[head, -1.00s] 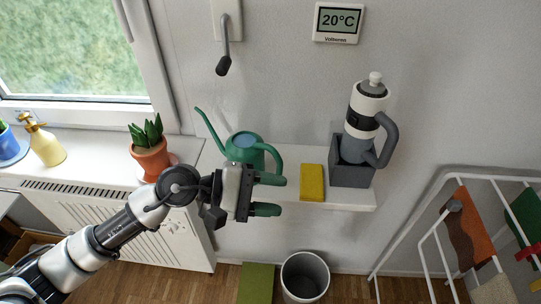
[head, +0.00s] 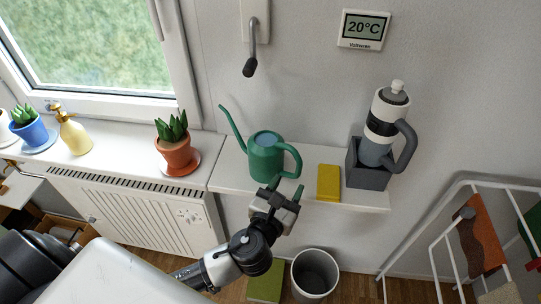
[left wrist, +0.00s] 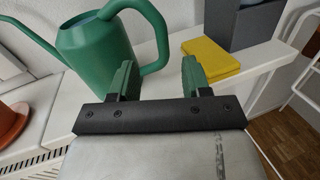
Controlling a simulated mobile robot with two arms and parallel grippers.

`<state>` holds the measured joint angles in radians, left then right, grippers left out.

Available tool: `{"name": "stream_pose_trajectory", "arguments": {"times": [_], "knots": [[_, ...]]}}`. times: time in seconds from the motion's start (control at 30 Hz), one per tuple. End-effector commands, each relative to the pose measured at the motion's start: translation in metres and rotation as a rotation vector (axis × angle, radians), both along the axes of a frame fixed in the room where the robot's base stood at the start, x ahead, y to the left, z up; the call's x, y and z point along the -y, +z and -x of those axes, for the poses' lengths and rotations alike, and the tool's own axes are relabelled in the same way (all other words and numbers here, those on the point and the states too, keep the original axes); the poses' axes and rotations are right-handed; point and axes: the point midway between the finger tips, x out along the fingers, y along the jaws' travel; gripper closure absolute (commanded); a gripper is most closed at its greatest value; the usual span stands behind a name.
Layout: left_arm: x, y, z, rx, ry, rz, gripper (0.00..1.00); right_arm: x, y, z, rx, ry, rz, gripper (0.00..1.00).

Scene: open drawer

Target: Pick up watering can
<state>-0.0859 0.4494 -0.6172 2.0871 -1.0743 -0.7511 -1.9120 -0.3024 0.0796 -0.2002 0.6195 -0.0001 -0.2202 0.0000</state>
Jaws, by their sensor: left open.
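The green watering can (head: 265,160) stands upright on the white shelf, its long spout pointing up left and its handle on the right. My left gripper (head: 287,187) is open, just in front of and below the can's handle. In the left wrist view the can (left wrist: 92,45) is at the upper left, with its handle loop reaching right above the left finger. The two fingers of my left gripper (left wrist: 160,78) are apart with nothing held between them. I cannot tell whether a finger touches the handle. My right gripper is not in view.
A yellow block (head: 329,183) and a grey box (head: 367,172) holding a bottle (head: 385,130) stand right of the can on the shelf (head: 230,172). A potted plant (head: 175,155) is on the sill at left. A bin (head: 314,275) and drying rack (head: 440,235) are below.

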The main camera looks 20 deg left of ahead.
Motion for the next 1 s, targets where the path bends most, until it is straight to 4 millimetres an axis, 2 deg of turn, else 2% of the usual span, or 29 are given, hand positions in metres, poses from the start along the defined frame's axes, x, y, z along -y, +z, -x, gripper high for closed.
{"name": "stream_pose_trajectory", "arguments": {"times": [0.1, 0.33, 0.47, 0.6, 0.9, 1.0], "knots": [[0.001, 0.002, -0.019, 0.003, -0.001, -0.002, 0.52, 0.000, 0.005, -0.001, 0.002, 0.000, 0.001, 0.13], [0.002, 0.005, -0.037, 0.004, -0.001, -0.001, 0.52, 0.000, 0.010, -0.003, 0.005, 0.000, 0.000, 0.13], [0.004, 0.012, -0.057, 0.004, -0.001, -0.001, 0.52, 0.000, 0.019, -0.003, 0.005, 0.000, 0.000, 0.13], [0.004, 0.010, -0.074, 0.003, -0.001, -0.002, 0.52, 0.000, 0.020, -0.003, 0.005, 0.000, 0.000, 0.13], [0.004, 0.008, -0.080, 0.003, -0.003, -0.001, 0.52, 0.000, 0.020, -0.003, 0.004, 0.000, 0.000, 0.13], [0.004, 0.008, -0.079, 0.003, -0.003, -0.001, 0.66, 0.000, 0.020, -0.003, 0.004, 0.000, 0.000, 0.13]]}}
